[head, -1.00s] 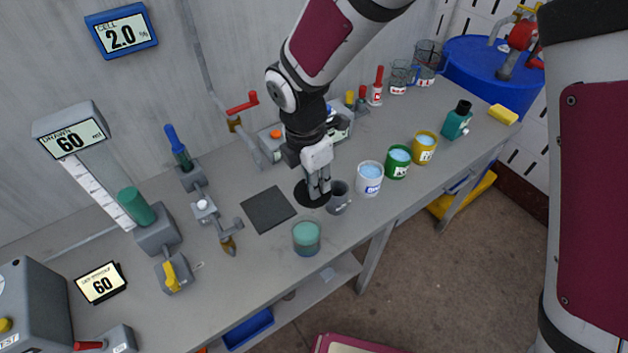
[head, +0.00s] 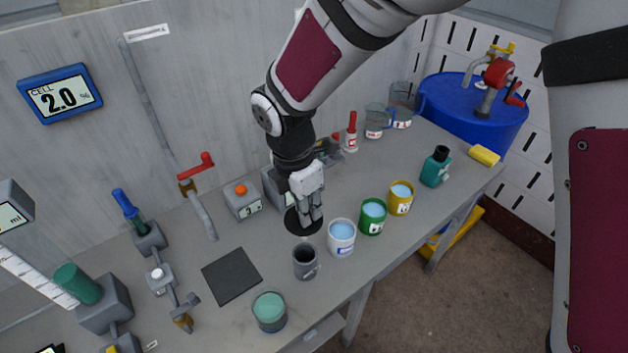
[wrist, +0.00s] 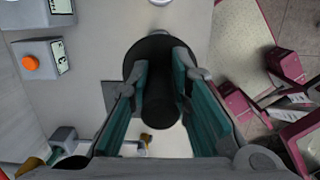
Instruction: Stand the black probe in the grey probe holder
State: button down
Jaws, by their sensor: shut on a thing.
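My gripper (wrist: 160,95) is shut on the black probe (wrist: 160,108), a dark cylinder between its teal-faced fingers. A wide round black disc lies at the far end of the probe in the wrist view. In the head view, the disc (head: 303,221) shows under my gripper (head: 304,212), low over the bench; I cannot tell whether it touches the bench. A dark grey open cup (head: 306,266), likely the grey probe holder, stands in front of the disc, apart from it. Its opening faces up and looks empty. I cannot make it out in the wrist view.
White (head: 341,245), green (head: 371,222) and yellow (head: 400,203) pots stand right of the cup. A teal-filled glass (head: 269,318) stands in front. A dark square mat (head: 231,275) lies left. A grey box with an orange button (head: 243,204) stands behind. Bare bench lies between mat and disc.

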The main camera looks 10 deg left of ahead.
jog(key=b, duration=0.1)
send_over(305, 239)
jog(key=shift+w+f, duration=0.2)
jog(key=shift+f, duration=0.95)
jog(key=shift+w+f, duration=0.2)
jog(key=shift+f, duration=0.95)
jog(key=shift+f+b, duration=0.1)
jog(key=shift+b, duration=0.25)
jog(key=shift+f+b, duration=1.25)
jog(key=shift+f, duration=1.65)
jog(key=shift+f, duration=0.1)
jog(key=shift+f+b, duration=0.5)
jog(key=shift+f, duration=0.3)
jog(key=shift+f, duration=0.1)
jog(key=c, duration=1.4)
grip_release()
